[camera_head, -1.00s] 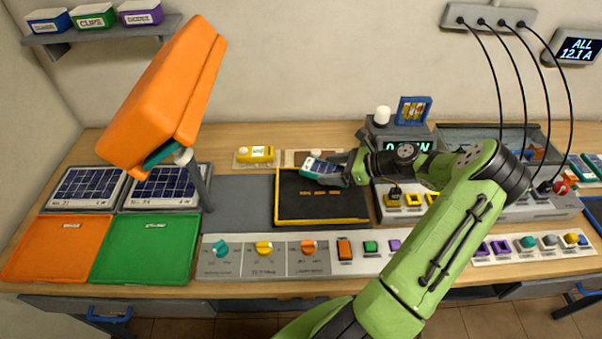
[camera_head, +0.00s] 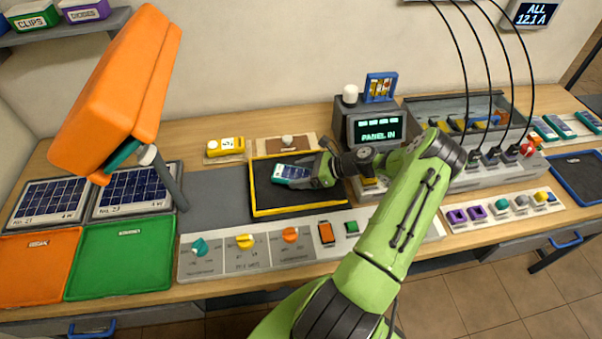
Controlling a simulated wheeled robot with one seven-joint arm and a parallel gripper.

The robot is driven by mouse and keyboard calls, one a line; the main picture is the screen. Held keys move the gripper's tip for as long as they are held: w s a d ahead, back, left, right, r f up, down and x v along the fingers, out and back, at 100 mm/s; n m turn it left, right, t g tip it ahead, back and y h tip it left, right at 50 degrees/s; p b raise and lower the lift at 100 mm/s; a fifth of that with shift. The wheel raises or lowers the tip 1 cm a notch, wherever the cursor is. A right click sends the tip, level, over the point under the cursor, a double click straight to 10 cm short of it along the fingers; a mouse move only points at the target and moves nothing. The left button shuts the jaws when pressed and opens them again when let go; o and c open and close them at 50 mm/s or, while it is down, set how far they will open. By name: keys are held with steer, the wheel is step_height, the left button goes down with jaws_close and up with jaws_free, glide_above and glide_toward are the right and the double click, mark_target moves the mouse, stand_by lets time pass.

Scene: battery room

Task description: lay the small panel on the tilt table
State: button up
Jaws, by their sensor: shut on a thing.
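The small panel (camera_head: 291,173), a teal-edged piece with a bluish face and a pale end, is over the left middle of the black, yellow-rimmed table (camera_head: 300,212), which I take for the tilt table. My gripper (camera_head: 312,172) reaches in from the right and is shut on the panel's right end. The panel looks nearly flat and very close to the black surface; I cannot tell whether it touches. The gripper hides its right end. The display (camera_head: 379,130) behind reads "PANEL IN".
An orange lamp head (camera_head: 115,85) hangs at the left above two solar panels (camera_head: 132,192). Orange (camera_head: 38,268) and green (camera_head: 120,262) trays lie in front of these. A knob strip (camera_head: 262,246) runs along the front. Cables (camera_head: 456,60) hang at the right.

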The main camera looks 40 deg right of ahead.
steer(key=o, duration=1.2)
steer(key=shift+c, duration=0.2)
steer(key=shift+s+r, duration=0.1)
steer(key=shift+r, duration=0.05)
steer(key=v, duration=1.2)
steer(key=shift+p, duration=0.35)
steer(key=w+a+r+n+g+h, duration=0.2)
steer(key=a+r+n+g, duration=0.2)
steer(key=a+r+n, duration=0.5)
steer(key=w+a+r+n+g+h, duration=0.2)
steer(key=w+a+r+n+g, duration=0.15)
steer(key=a+n, duration=0.6)
steer(key=s+a+r+n+t+h, duration=0.1)
steer(key=s+a+r+n, duration=0.3)
steer(key=s+a, duration=0.3)
steer(key=s+a+r+n+t+h, duration=0.1)
steer(key=s+a+r+n+t, duration=0.1)
steer(key=s+a+r+n, duration=0.3)
steer(key=s+a+n, duration=0.2)
steer(key=s, duration=0.2)
steer(key=shift+a+h, duration=0.3)
